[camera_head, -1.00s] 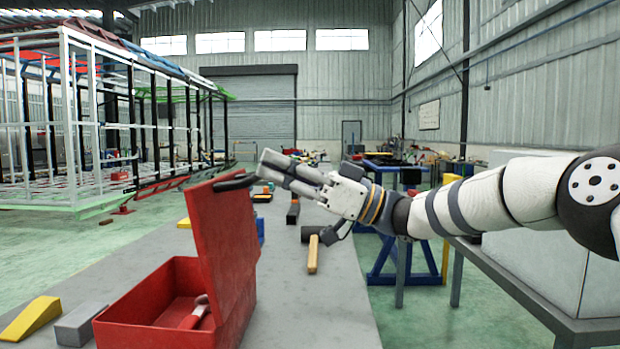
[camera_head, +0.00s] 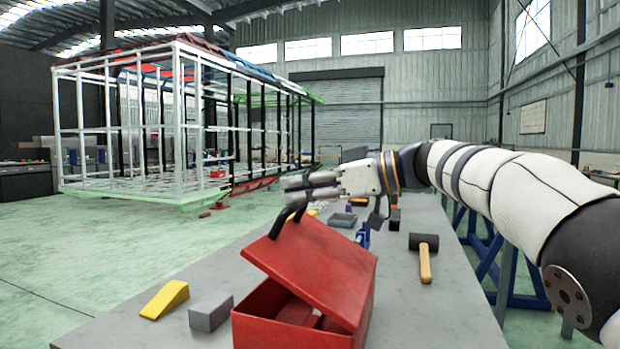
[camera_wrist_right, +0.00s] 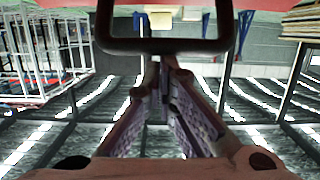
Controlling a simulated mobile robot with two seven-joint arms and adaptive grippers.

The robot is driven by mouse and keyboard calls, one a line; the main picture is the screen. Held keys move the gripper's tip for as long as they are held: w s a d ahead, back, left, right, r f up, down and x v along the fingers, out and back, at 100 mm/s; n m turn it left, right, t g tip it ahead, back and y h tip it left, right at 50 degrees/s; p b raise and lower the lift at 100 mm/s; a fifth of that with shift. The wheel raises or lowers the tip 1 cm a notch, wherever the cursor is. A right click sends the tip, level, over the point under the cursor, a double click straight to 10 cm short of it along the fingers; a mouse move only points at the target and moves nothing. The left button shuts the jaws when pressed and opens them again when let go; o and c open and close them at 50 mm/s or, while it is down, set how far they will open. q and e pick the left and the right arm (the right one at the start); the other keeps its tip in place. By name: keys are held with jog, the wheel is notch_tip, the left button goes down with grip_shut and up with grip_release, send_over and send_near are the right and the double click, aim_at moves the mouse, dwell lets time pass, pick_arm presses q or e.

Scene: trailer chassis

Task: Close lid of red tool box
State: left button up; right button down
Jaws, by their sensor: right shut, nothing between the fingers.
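The red tool box (camera_head: 262,327) stands on the grey table. Its lid (camera_head: 325,268) is partly open, tilted over the box, with a dark gap at the front where red contents show. The black handle (camera_head: 285,220) sticks up from the lid's raised edge. My right gripper (camera_head: 284,190) is shut and empty at the top of the handle; whether it touches cannot be told. In the right wrist view the closed fingers (camera_wrist_right: 163,75) point at the dark handle loop (camera_wrist_right: 165,46), with red lid surface along the top edge. My left gripper is not in view.
On the grey table (camera_head: 130,325), a yellow wedge (camera_head: 165,299) and a grey block (camera_head: 210,313) lie left of the box. A black-headed mallet (camera_head: 425,262) lies to its right. A white frame structure (camera_head: 150,130) stands behind on the floor.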

jog(key=a+f, duration=0.1)
jog(key=f, duration=0.1)
jog(key=w+a+f+b, duration=0.1)
jog(key=a+f, duration=0.1)
jog(key=shift+a+f, duration=0.1)
jog(key=shift+a, duration=0.1)
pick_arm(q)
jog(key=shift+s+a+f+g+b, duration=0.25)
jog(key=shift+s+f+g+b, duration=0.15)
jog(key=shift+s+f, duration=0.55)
pick_arm(e)
jog(key=shift+w+a+f, duration=0.15)
jog(key=shift+a+f, duration=0.25)
jog(key=shift+f, duration=0.2)
jog(key=shift+w+a+f, duration=0.1)
jog(key=shift+a+f, duration=0.3)
jog(key=shift+f, duration=0.15)
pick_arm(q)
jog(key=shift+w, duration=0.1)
